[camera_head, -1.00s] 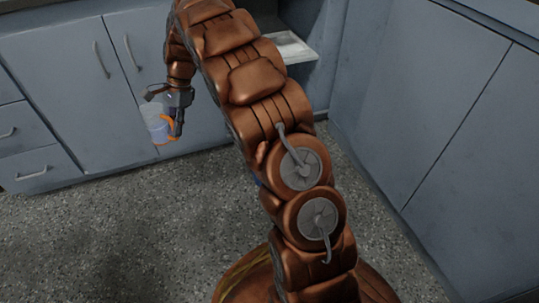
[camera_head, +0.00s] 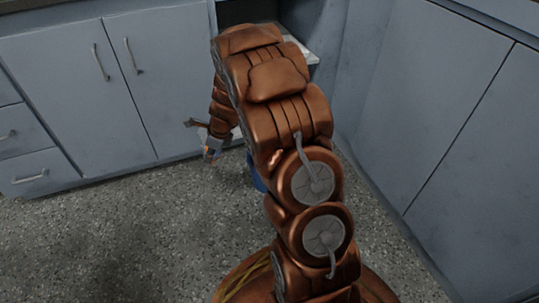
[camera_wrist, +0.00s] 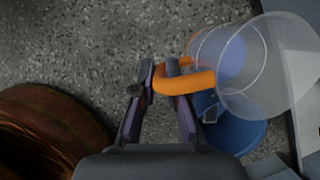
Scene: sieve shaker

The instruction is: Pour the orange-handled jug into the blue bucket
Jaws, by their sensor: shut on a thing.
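My gripper (camera_wrist: 160,72) is shut on the orange handle (camera_wrist: 190,82) of the clear jug (camera_wrist: 268,75). In the wrist view the jug extends to the right of the fingers, its wide round end toward the right. How far it is tilted is hard to tell. The blue bucket (camera_wrist: 236,135) is on the floor below, partly overlapped by the jug in this view. In the head view my gripper (camera_head: 210,150) is left of my arm, and the jug is mostly hidden. Only a small piece of the blue bucket (camera_head: 257,180) shows beside my arm. No pouring liquid is visible.
Grey-blue cabinets (camera_head: 70,85) line the back, and more cabinet panels (camera_head: 420,110) stand at the right. A pale shelf or tray (camera_head: 300,47) lies in an open recess behind my arm. The speckled floor (camera_head: 110,240) at left is clear.

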